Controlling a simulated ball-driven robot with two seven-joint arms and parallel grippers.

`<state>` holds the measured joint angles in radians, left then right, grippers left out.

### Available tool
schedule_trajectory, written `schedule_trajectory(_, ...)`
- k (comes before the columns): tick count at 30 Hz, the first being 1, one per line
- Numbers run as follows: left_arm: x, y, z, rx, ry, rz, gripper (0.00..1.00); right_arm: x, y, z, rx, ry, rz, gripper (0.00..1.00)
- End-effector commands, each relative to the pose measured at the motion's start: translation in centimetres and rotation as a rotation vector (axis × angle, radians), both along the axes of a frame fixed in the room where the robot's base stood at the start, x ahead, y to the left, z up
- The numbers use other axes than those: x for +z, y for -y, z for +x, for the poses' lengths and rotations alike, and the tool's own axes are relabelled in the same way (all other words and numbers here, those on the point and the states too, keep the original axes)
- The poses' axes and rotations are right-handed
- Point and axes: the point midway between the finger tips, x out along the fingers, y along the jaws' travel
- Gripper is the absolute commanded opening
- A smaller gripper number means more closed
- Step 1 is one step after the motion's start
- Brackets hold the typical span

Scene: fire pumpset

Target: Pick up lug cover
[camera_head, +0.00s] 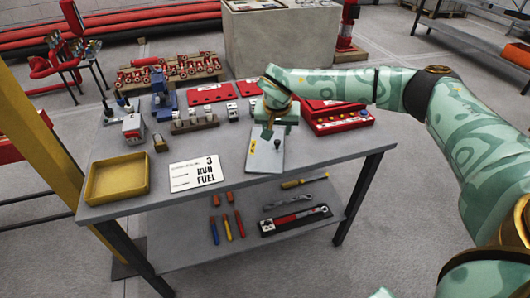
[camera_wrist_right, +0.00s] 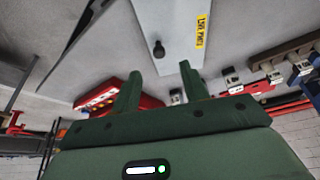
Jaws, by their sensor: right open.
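The lug cover appears to be the flat light-grey plate with a black knob and a yellow label, lying on the grey table (camera_head: 225,148). The plate (camera_head: 264,160) is near the table's front middle in the head view, and its far part is hidden behind my gripper. My right gripper (camera_head: 277,131) is over the plate's far part, open and empty, pointing down. In the right wrist view the plate (camera_wrist_right: 178,22) and its knob (camera_wrist_right: 158,49) lie beyond the open fingers (camera_wrist_right: 160,70), apart from them. My left gripper is not in view.
A white sign (camera_head: 195,174) lies left of the plate, with a yellow tray (camera_head: 117,178) further left. A red case (camera_head: 340,120) stands close on the right. Red plates and small grey blocks (camera_head: 194,120) line the back. Tools (camera_head: 295,218) lie on the lower shelf.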

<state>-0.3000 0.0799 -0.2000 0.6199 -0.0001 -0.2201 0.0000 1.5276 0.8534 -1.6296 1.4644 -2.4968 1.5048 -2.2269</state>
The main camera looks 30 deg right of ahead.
Motion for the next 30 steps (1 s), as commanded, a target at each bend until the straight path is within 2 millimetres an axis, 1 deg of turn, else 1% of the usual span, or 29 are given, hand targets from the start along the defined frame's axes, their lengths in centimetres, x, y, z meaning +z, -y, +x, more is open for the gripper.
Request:
schedule_trajectory(1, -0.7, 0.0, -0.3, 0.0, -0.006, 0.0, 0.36, -1.5, 0.2, 0.3, -0.001, -0.005, 0.0, 0.45)
schedule_trajectory(3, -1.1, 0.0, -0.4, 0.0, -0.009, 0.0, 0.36, -2.3, 0.4, 0.6, 0.001, -0.003, 0.001, 0.45)
schedule_trajectory(8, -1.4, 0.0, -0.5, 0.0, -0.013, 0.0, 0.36, -3.1, 0.7, 1.0, 0.002, 0.0, 0.002, 0.45)
schedule_trajectory(11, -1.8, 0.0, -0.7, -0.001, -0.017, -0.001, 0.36, -3.9, 0.9, 1.2, 0.0, -0.001, 0.002, 0.45)
schedule_trajectory(15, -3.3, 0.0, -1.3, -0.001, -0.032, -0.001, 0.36, -6.2, 1.7, 2.0, 0.001, -0.003, 0.002, 0.45)
schedule_trajectory(18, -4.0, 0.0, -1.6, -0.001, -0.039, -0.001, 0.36, -7.6, 2.0, 2.4, 0.001, -0.005, 0.002, 0.45)
schedule_trajectory(20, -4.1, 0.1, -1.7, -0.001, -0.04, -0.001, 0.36, -7.9, 2.2, 2.6, 0.0, -0.002, 0.002, 0.45)
schedule_trajectory(26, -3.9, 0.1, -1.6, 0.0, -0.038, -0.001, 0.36, -7.5, 2.2, 2.7, 0.001, 0.002, 0.002, 0.45)
schedule_trajectory(27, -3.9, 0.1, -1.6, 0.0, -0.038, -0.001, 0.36, -7.4, 2.2, 2.7, 0.001, 0.002, 0.002, 0.34)
schedule_trajectory(29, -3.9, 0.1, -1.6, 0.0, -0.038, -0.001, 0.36, -7.5, 2.2, 2.7, 0.001, 0.002, 0.002, 0.17)
schedule_trajectory(30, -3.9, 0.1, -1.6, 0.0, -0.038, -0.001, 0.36, -7.5, 2.2, 2.7, 0.001, 0.002, 0.002, 0.06)
